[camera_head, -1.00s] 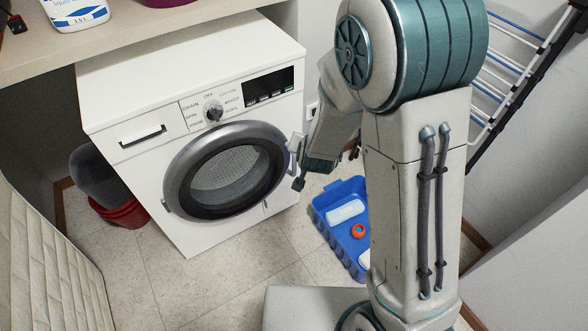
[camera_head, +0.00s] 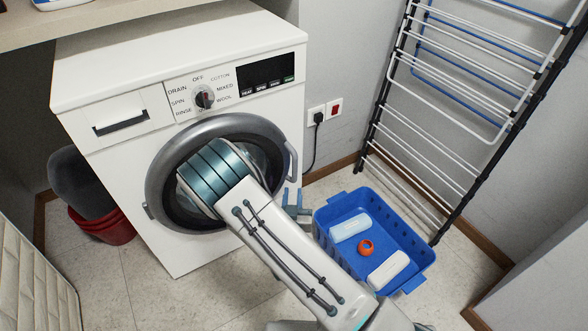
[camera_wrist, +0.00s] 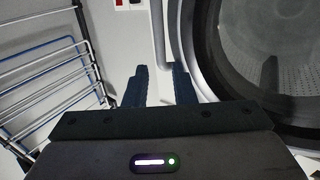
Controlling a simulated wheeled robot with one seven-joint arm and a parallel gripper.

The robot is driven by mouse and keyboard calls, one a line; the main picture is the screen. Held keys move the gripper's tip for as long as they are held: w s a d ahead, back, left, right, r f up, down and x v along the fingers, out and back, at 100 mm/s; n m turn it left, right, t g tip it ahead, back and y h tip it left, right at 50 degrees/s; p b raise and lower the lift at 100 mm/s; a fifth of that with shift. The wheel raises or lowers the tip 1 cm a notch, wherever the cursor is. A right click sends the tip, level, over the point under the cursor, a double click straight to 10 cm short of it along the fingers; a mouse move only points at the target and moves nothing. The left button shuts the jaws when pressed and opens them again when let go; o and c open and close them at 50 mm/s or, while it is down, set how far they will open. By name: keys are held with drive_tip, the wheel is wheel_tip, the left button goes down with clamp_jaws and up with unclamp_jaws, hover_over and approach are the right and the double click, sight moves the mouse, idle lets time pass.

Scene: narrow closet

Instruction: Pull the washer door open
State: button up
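The white washer (camera_head: 130,80) stands against the back wall. Its round door (camera_head: 160,165), with a grey rim and dark glass, looks closed. The door handle (camera_head: 291,160) is a curved light-grey bar on the right side of the rim. My gripper (camera_head: 292,196) is just below the handle in the head view, partly hidden by my arm, which covers the lower right of the door. In the wrist view, the two dark fingers of my gripper (camera_wrist: 160,86) are apart with nothing clearly between them. The door rim (camera_wrist: 212,65) is to their right. Contact with the handle cannot be told.
A red bucket (camera_head: 100,225) is left of the washer. A shelf (camera_head: 60,30) overhangs the washer's back left.

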sight(295, 167)
drive_tip(key=w+b, duration=0.2)
drive_tip(key=w, duration=1)
drive_tip(key=shift+w, duration=0.15)
